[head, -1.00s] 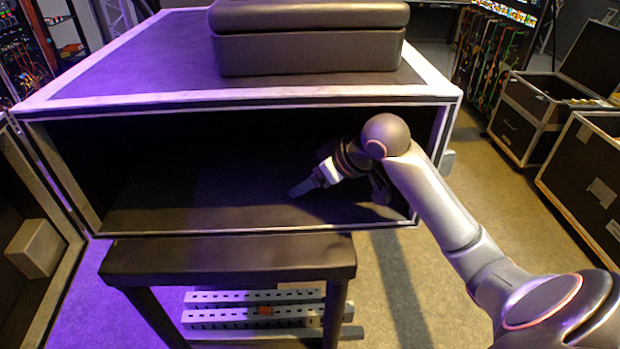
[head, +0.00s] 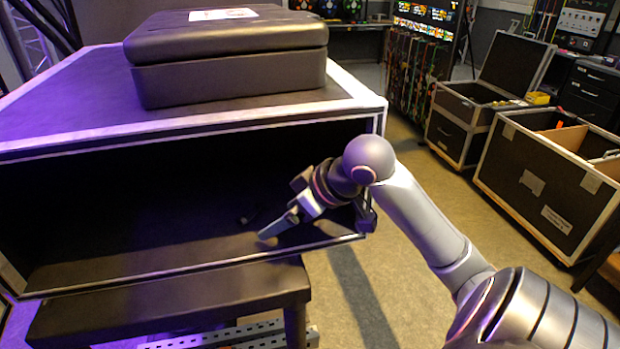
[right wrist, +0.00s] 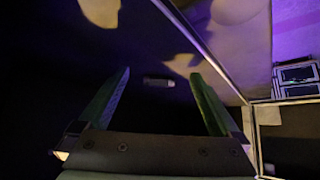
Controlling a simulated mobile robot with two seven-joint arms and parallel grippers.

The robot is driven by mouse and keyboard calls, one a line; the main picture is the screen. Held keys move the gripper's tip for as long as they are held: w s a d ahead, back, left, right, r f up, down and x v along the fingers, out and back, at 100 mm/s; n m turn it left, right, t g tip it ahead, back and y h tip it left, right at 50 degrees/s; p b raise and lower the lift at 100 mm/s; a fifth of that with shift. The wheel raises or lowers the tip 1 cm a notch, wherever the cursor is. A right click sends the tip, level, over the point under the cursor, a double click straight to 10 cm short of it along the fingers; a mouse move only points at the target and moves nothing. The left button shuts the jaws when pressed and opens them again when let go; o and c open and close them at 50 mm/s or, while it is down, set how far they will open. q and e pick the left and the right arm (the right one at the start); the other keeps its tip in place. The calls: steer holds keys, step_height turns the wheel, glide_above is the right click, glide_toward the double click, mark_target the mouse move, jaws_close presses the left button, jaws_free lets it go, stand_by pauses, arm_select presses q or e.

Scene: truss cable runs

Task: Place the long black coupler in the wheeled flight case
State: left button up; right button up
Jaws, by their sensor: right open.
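My right gripper (head: 270,232) is open and empty, reaching through the front opening of a large dark box (head: 200,132) with pale metal edges. In the right wrist view, a small elongated object (right wrist: 158,82) with a light end lies beyond and between the two spread fingers, apart from them. It may be the long black coupler, but the dark hides its shape. In the head view, a small dark object (head: 250,217) shows faintly near the fingertips. Two flight cases stand on the floor at the right: an open-lidded one (head: 455,135) and a nearer one (head: 545,185). I cannot make out wheels. My left gripper is out of view.
A closed black case (head: 230,75) sits on top of the box. The box rests on a black stand (head: 170,300), with perforated metal strips (head: 260,335) beneath.

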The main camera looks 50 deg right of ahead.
steer(key=shift+s+d+b, duration=0.2)
steer(key=shift+s+b, duration=0.05)
steer(key=shift+s, duration=0.7)
steer(key=shift+s+d+b, duration=0.2)
steer(key=shift+s+d, duration=0.05)
steer(key=shift+s, duration=0.65)
steer(key=shift+s+d+b, duration=0.2)
steer(key=shift+s+b, duration=0.05)
steer(key=shift+s, duration=0.7)
